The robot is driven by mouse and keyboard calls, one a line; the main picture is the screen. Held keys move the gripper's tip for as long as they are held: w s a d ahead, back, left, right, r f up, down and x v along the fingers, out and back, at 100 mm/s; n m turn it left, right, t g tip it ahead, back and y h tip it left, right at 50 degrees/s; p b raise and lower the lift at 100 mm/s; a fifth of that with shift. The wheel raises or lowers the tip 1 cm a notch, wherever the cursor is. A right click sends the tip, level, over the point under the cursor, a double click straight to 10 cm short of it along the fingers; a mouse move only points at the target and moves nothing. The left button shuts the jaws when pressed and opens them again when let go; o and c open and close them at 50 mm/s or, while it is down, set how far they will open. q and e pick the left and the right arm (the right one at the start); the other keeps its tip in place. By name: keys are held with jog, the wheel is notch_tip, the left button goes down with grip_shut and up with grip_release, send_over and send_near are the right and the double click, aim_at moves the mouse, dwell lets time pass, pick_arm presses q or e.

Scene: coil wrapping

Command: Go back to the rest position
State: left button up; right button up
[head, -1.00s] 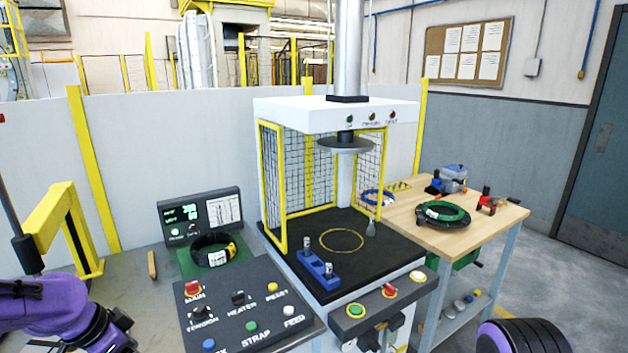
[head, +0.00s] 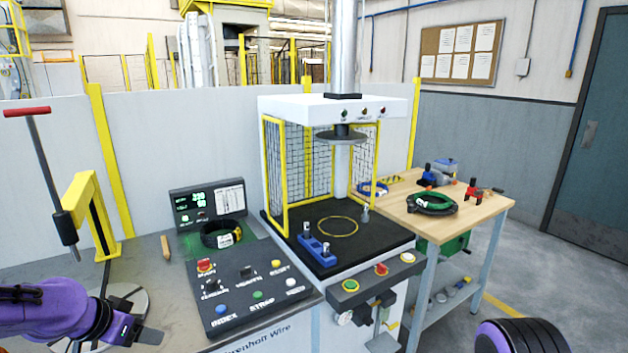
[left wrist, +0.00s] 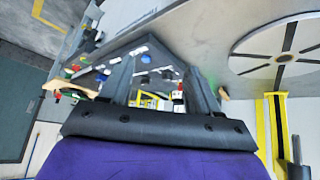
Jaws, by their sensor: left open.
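My left gripper (head: 143,327) is at the lower left in the head view, empty, beside the black control panel (head: 250,312) and over the left end of the grey table (head: 150,262). In the left wrist view my left gripper (left wrist: 160,82) shows two fingers apart with nothing between them. The control panel with its coloured buttons appears beyond them, partly hidden. A round plate (left wrist: 285,55) shows at the right there, and partly behind my left arm in the head view. Of my right arm only a dark and purple link shows at the lower right; its gripper is out of view.
A black coil (head: 222,236) sits by the display (head: 208,206). The press (head: 335,108) stands mid-view with a blue fixture (head: 318,248) on its bed. A yellow post (head: 92,215) with a red-handled rod stands left.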

pick_arm(q)
jog(key=s+d+f+n+t+y+b, duration=0.1)
jog(key=s+f+n+y+b, duration=0.2)
jog(key=f+n, duration=0.5)
jog(key=s+d+f+n+t+y, duration=0.1)
jog(key=s+f+n+y, duration=0.2)
jog(key=f, duration=0.9)
jog(key=s+d+f+g, duration=0.1)
jog(key=s+f, duration=0.4)
jog(key=s, duration=0.3)
jog(key=s+f+g+b, duration=0.1)
jog(key=s+f+g, duration=0.1)
jog(key=s+f, duration=0.3)
jog(key=s+d+f+m+g+b, duration=0.1)
jog(key=s+f, duration=0.4)
jog(key=s, duration=0.6)
jog(key=shift+s+d+g, duration=0.25)
jog(key=shift+d+g, duration=0.05)
jog(key=shift+g, duration=0.3)
jog(key=shift+f, duration=0.1)
